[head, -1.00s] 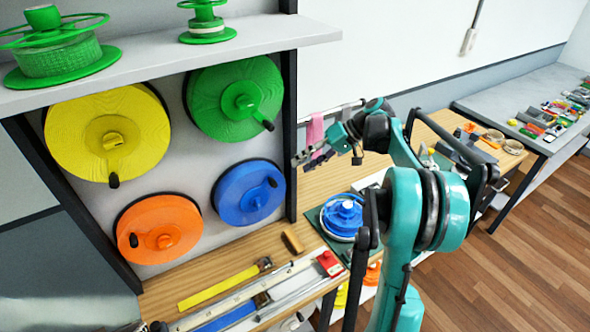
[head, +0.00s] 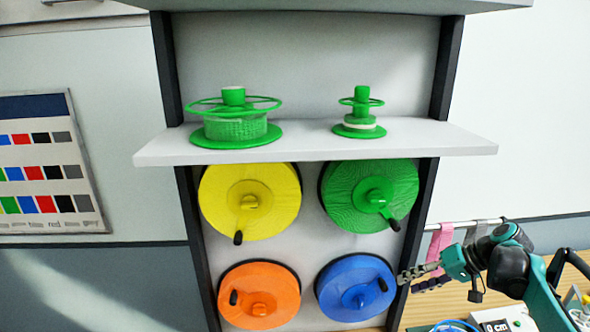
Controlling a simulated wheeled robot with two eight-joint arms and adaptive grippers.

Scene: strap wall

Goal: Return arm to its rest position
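My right gripper (head: 408,281) is at the lower right of the head view, at the end of my teal and black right arm. Its two fingers point left and stand apart, with nothing visible between them. The fingertips appear close to the right post of the rack, beside the blue reel (head: 356,288); I cannot tell whether they touch anything. A pink strap (head: 445,237) hangs from a rail just behind the gripper. My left gripper is not in view.
The rack also holds a yellow reel (head: 249,200), a green reel (head: 369,195) and an orange reel (head: 259,294) with crank handles. Green spools stand on the white shelf (head: 315,143) above. A colour chart (head: 45,165) hangs at left. A wooden bench (head: 435,307) lies below the gripper.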

